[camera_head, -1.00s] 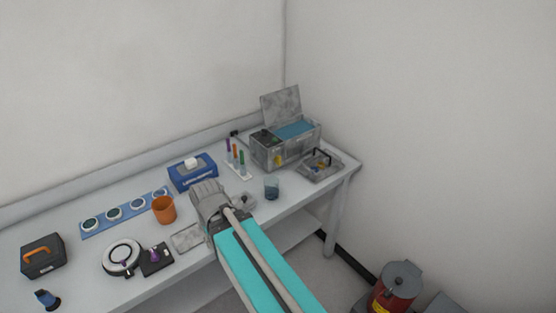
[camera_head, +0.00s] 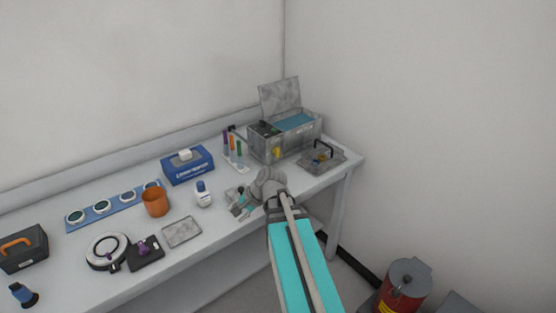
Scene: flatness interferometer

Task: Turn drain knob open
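A grey bath-like box (camera_head: 285,147) with its lid (camera_head: 280,97) raised and blue liquid (camera_head: 295,122) inside stands at the back right of the bench. A small yellow part (camera_head: 277,153) on its front, low down, looks like the drain knob; its turn position is too small to tell. My gripper (camera_head: 268,180) is over the bench, just in front of and below the yellow part in the picture, apart from it as far as I can see.
A tray with a black handle (camera_head: 322,157) sits right of the box. A rack of coloured tubes (camera_head: 235,152) stands left of it. Small tools (camera_head: 241,203), a white bottle (camera_head: 203,195) and an orange cup (camera_head: 155,202) lie left of my gripper.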

